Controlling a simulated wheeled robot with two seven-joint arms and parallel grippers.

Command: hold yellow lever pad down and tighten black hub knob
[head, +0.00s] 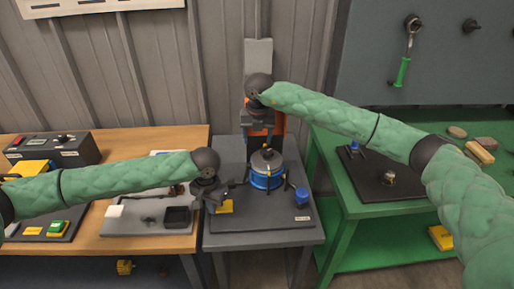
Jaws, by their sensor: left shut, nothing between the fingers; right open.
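The yellow lever pad (225,207) shows low at the left of the grey stand plate (262,222). My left gripper (217,203) is shut and empty, pointing down at the pad's left edge. I cannot tell whether it touches or presses the pad. A blue rotor (266,180) with a grey top stands upright on the plate, and the black hub knob (267,153) sits at its top centre. My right gripper (260,132) is open, pointing down above and slightly behind the knob, apart from it. The lever's other parts are partly hidden by my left gripper.
A blue knob (302,196) stands on the plate right of the rotor. An orange and grey upright (279,126) rises behind. A wooden bench (117,242) with trays is at left. A green table (345,190) with a dark plate is at right.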

